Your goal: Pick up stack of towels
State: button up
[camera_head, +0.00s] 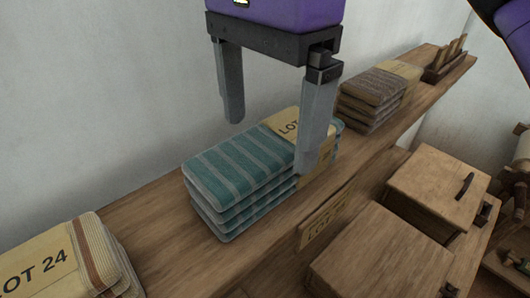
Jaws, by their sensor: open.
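A stack of teal striped towels (234,172) lies on a wooden shelf in the middle of the view, with a tan paper band marked LOT around its right part. My gripper (268,145) is open, with its two fingers pointing down over the stack. The left finger is behind and above the stack's far side. The right finger shows in front of the banded part and hides some of it. I cannot tell whether it touches the towels. Nothing is between the fingers at their height that I can see held.
A beige striped stack marked LOT 24 (48,262) lies at the lower left. A brown stack (371,98) lies farther right on the shelf (160,232), with a small wooden rack (446,62) beyond. Wooden boxes (380,258) stand in front. A wall rises behind.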

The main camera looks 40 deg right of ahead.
aim_at(271, 149)
jog(key=f, duration=0.2)
jog(key=f+p, duration=0.1)
jog(key=f, duration=0.2)
jog(key=shift+s+d+f, duration=0.15)
jog(key=shift+d+f, duration=0.05)
jog(key=shift+f, duration=0.1)
jog(key=c, duration=1.6)
